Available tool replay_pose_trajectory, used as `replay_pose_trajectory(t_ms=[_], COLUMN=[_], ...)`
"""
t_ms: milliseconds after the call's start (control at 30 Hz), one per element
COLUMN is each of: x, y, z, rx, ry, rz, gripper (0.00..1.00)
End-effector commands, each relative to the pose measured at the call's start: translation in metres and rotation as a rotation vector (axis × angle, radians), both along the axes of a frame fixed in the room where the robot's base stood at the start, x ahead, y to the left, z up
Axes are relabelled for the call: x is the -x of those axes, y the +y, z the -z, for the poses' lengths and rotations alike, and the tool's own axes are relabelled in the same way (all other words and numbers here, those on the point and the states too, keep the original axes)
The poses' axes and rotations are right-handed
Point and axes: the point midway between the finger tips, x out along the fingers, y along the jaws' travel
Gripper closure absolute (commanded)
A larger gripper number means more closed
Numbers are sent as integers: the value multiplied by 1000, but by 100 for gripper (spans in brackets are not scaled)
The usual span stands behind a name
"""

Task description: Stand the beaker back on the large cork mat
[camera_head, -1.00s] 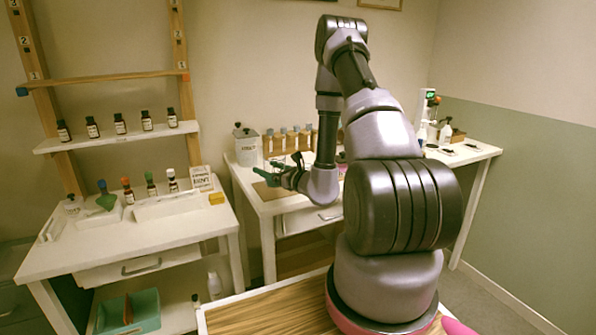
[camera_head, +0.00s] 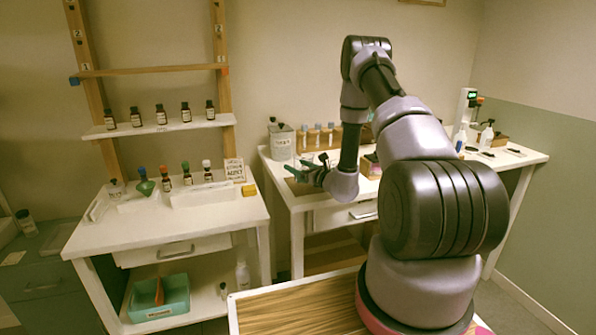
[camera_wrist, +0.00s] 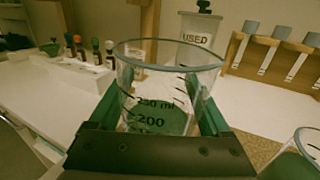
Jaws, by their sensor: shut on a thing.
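A clear glass beaker (camera_wrist: 165,85) with black volume marks stands upright between the green fingers of my gripper (camera_wrist: 165,115) in the wrist view. My gripper is shut on it. In the head view my gripper (camera_head: 306,168) is over the left part of the back table, and the beaker is too small to make out surely. A brown cork surface (camera_wrist: 258,148) shows to the right of the gripper in the wrist view. A brown patch (camera_head: 298,188) near the table's front edge may be the same mat. I cannot tell the beaker's height above it.
A second glass vessel (camera_wrist: 306,145) stands close at the right in the wrist view. A white container marked USED (camera_wrist: 199,38) and a wooden rack of tubes (camera_wrist: 275,55) stand behind. A white side table (camera_head: 170,225) with dropper bottles is at the left.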

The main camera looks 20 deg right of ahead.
Motion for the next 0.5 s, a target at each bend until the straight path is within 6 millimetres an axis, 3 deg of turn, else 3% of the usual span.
replay_pose_trajectory(t_ms=[100,433,467,500], x=[0,0,0,0], y=[0,0,0,0], z=[13,16,16,16], rx=[0,0,0,0], ry=[0,-1,0,-1], rz=[0,0,-1,-1], gripper=[93,93,14,0])
